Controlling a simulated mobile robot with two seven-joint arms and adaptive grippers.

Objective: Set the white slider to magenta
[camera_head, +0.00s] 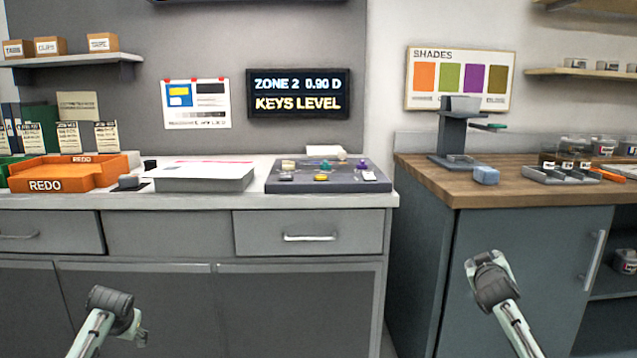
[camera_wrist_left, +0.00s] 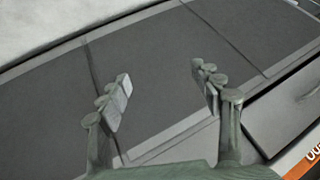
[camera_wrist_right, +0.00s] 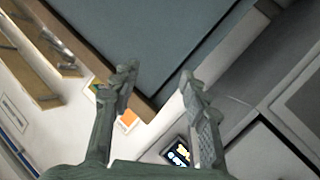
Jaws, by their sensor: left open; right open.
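A dark control panel (camera_head: 275,181) with several small coloured knobs lies on the grey counter. A cream knob (camera_head: 288,165) is at its back left, a yellow one (camera_head: 321,177) at the front, a teal one (camera_head: 324,165) mid-panel, a purple one (camera_head: 362,163) at the right, and a pale piece (camera_head: 369,176) at the front right. My left gripper (camera_wrist_left: 163,82) is open and empty, low in front of the cabinets. My right gripper (camera_wrist_right: 157,80) is open and empty, in front of the right cabinet. Both are away from the panel.
A dark screen (camera_head: 298,94) reads "ZONE 2 0.90 D" and "KEYS LEVEL". A shades chart (camera_head: 460,79) hangs above the wooden counter (camera_head: 440,184), which holds a grey stand (camera_head: 458,130) and a blue block (camera_head: 486,175). A paper stack (camera_head: 203,184) and orange tray (camera_head: 75,182) lie left of the panel.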

